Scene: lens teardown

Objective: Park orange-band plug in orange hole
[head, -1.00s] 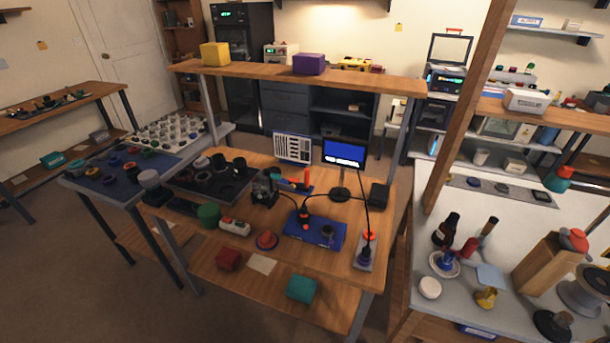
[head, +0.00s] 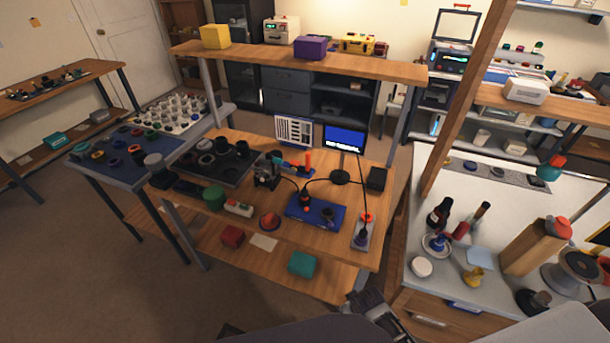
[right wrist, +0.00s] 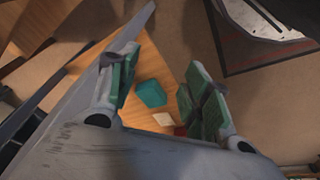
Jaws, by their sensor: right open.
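A blue block (head: 318,212) on the workbench carries a dark upright piece with orange on it (head: 305,199) and a second dark round piece (head: 327,215). At this size I cannot tell which is the orange-band plug or where the orange hole is. My right gripper (head: 368,308) is in front of the bench's near right corner, apart from these pieces. In the right wrist view its fingers (right wrist: 160,90) are open and empty. My left gripper is not visible.
A monitor (head: 344,140) and a black box (head: 376,179) stand behind the blue block. A teal box (head: 302,264) and a red box (head: 232,236) lie on the lower shelf. A wooden post (head: 465,105) and a cluttered white counter (head: 440,285) stand to the right.

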